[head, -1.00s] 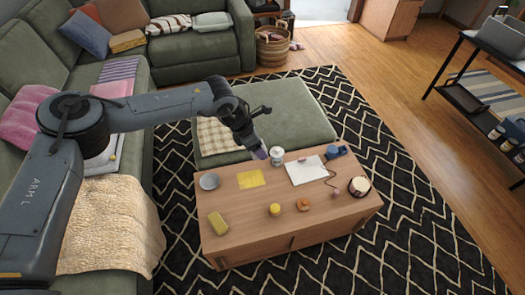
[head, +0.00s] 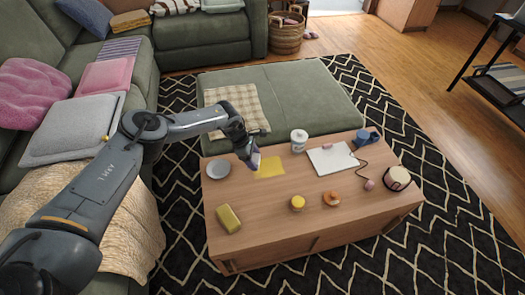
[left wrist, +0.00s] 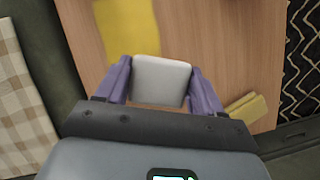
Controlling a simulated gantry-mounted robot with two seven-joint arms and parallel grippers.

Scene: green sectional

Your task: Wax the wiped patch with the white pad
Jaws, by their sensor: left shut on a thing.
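My left gripper (head: 254,163) is over the wooden coffee table (head: 275,232), at the left edge of a flat yellow square (head: 270,168). In the left wrist view its purple fingers (left wrist: 161,82) are shut on the sides of the white pad (left wrist: 161,78). The pad shows as a pale block with rounded corners. The yellow square also shows in the left wrist view (left wrist: 126,28), just beyond the pad. I cannot tell whether the pad touches the table. No separate wiped patch can be made out. My right gripper is not in view.
The table also holds a grey dish (head: 218,169), yellow sponge (head: 229,219), yellow-topped round tin (head: 297,202), orange ring (head: 331,198), white jar (head: 299,140), white board (head: 325,160), blue item (head: 362,138) and round drum (head: 397,178). The table's front middle is clear.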

